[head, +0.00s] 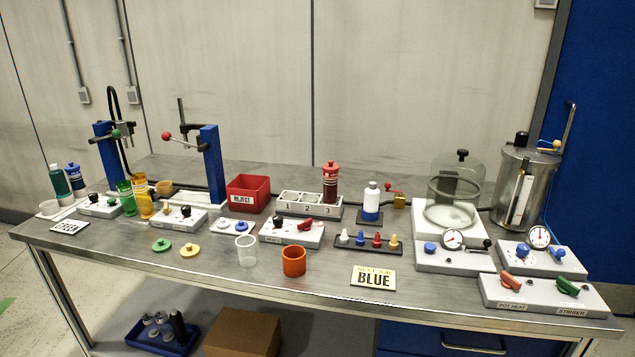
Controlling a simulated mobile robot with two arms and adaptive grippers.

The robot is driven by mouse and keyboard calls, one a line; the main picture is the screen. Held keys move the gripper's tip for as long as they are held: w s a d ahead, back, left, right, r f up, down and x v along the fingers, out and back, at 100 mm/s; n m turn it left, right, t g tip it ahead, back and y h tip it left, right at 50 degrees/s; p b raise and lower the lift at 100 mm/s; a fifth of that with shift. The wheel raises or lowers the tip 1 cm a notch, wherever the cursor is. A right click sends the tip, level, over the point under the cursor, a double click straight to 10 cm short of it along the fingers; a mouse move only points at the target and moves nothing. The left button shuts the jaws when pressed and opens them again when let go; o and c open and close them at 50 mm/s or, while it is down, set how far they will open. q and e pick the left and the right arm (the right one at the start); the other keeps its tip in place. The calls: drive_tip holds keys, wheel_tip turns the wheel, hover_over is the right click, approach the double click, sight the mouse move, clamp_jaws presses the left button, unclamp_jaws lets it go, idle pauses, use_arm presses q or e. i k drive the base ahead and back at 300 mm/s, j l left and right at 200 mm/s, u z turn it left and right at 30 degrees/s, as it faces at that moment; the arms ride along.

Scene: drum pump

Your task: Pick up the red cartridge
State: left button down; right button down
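The red cartridge (331,183) has a red cap and a dark red body with a pale band. It stands upright at the right end of a grey rack (286,208) near the middle of the table, beside the number 3. Its lower end is hidden in the rack. The other rack places look empty. Neither of my grippers is in view, and nothing touches the cartridge.
A red reject box (248,193) stands left of the rack. A white bottle with a blue base (371,203) stands close on its right. A switch box (292,232), clear cup (246,251) and orange cup (294,261) stand in front. A glass dome (456,185) stands farther right.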

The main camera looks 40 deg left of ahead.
sight(331, 181)
drive_tip(key=u, duration=1.15)
drive_tip(key=i+l, duration=0.1)
drive_tip(key=l, duration=0.2)
drive_tip(key=i+l, duration=0.1)
drive_tip(key=l, duration=0.2)
drive_tip(key=i+l, duration=0.1)
drive_tip(key=l, duration=0.15)
drive_tip(key=l+z, duration=0.05)
